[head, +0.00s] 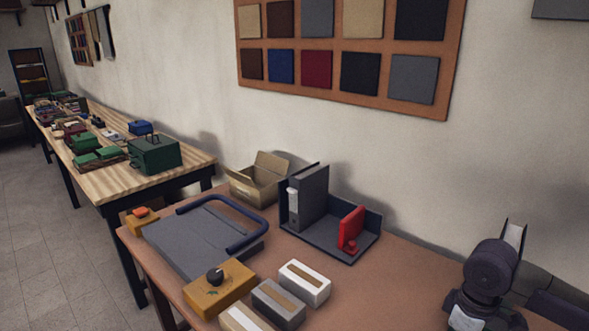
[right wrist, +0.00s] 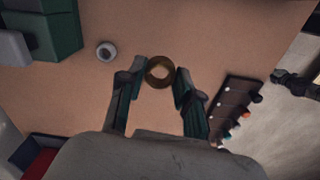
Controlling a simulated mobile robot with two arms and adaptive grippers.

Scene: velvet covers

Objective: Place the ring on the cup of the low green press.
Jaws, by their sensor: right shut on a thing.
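In the right wrist view my right gripper (right wrist: 158,80) is shut on a brass-brown ring (right wrist: 160,61), held between its two fingertips over the tan tabletop. A green block-like body (right wrist: 58,28), apparently the low green press, stands at the upper left of that view, partly cut off by the frame. A small round pale piece with a dark centre (right wrist: 107,51) is beside it, left of the ring and apart from it; I cannot tell whether it is the press's cup. My left gripper is not in view. The head view shows neither ring nor press.
In the right wrist view a dark rack (right wrist: 236,103) with several coloured knobs lies at the right, and a red-and-dark tray (right wrist: 42,151) at the lower left. In the head view a tabletop (head: 382,283) holds a binder stand (head: 308,200) and an open carton (head: 257,181).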

